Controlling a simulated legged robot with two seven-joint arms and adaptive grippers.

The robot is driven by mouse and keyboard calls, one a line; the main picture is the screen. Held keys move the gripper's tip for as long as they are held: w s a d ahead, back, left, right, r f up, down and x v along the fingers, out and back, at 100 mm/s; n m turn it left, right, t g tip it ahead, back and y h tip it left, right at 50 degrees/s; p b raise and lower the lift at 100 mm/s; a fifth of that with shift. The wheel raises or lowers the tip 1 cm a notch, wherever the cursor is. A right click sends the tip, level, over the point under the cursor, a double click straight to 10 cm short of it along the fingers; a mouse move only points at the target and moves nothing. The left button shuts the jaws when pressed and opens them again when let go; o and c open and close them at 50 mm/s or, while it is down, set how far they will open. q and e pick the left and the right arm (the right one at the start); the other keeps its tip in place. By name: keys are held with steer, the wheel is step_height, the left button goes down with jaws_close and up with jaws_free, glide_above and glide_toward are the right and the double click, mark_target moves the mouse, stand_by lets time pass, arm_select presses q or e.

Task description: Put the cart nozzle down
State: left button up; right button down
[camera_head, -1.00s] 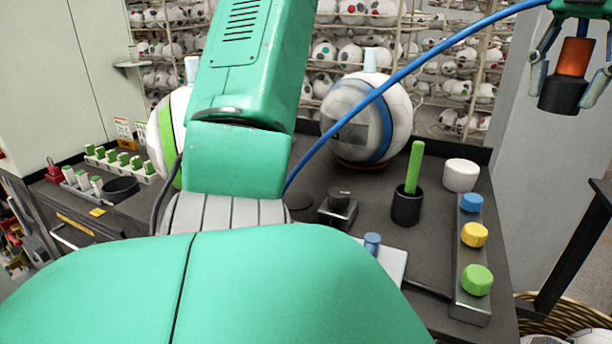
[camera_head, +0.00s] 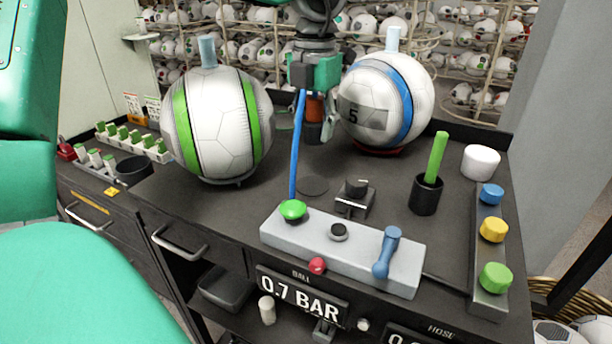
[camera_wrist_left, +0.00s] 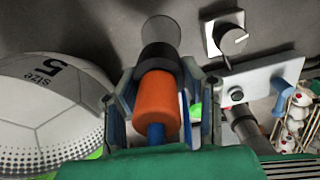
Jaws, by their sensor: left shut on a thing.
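The cart nozzle (camera_head: 314,112) has an orange body and a black end and hangs from a blue hose (camera_head: 296,150). My left gripper (camera_head: 316,120) is shut on it, between the two large balls and above the dark bench top. In the left wrist view the nozzle (camera_wrist_left: 156,98) sits between the fingers (camera_wrist_left: 160,100), its black collar pointing away from the palm. A round grey shape lies at its far end; I cannot tell whether they touch. A flat dark disc (camera_head: 312,186) lies on the bench just in front of the nozzle. My right gripper is out of view.
A green-striped ball (camera_head: 222,125) stands left and a blue-striped ball (camera_head: 385,105) right. In front are a black knob (camera_head: 356,192), a grey control panel (camera_head: 275,232) with a blue lever (camera_head: 387,252), a black cup (camera_head: 426,195) and a button strip (camera_head: 486,258).

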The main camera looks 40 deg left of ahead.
arm_select(q)
glide_above(311, 186)
step_height(311, 186, down, 5)
steer(key=shift+s+r+b, duration=0.1)
steer(key=shift+r+b, duration=0.05)
steer(key=shift+b, duration=0.15)
step_height(311, 186, down, 6)
steer(key=shift+d+r+b, duration=0.1)
steer(key=shift+r+b, duration=0.15)
steer(key=shift+b, duration=0.1)
steer(key=o, duration=1.2)
step_height(311, 186, up, 12)
steer(key=shift+d+r+p, duration=0.1)
steer(key=shift+d+p, duration=0.05)
steer(key=shift+p, duration=0.65)
